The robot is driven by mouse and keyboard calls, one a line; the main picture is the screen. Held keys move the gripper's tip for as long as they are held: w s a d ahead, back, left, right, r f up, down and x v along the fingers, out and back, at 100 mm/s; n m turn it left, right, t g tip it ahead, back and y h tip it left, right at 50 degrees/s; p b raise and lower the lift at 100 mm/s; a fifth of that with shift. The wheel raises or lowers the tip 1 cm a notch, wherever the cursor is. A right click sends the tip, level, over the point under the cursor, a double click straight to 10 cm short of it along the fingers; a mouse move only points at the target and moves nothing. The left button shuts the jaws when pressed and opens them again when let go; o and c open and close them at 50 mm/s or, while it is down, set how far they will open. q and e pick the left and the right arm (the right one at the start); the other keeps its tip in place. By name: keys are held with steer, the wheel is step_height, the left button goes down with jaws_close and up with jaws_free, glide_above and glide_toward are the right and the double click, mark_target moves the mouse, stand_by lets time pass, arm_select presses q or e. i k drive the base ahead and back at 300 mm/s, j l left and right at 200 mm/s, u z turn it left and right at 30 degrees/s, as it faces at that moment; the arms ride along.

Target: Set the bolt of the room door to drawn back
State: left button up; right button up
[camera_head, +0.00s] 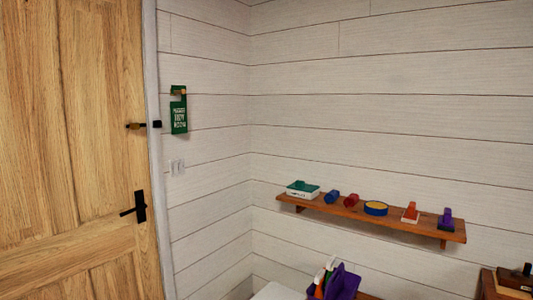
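The room door (75,150) is a wooden panel door at the left and looks shut against its pale frame (155,190). The bolt (137,126) is a small dark and brass-coloured bar at mid-height near the door's right edge. A black block (157,124) sits to its right at the frame. The bolt appears to reach toward this block, but it is too small to tell whether its end is inside. A black lever handle (138,207) is lower on the door. Neither of my grippers is in view.
A green hanging sign (179,112) and a light switch (177,167) are on the wall right of the door. A wooden shelf (340,208) holds several small coloured objects. Below it are a purple item (343,283) and a white surface (276,292). A wooden furniture corner (490,285) is lower right.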

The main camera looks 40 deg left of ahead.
mark_target(134, 125)
steer(key=j+u, duration=0.1)
steer(key=u, duration=1.85)
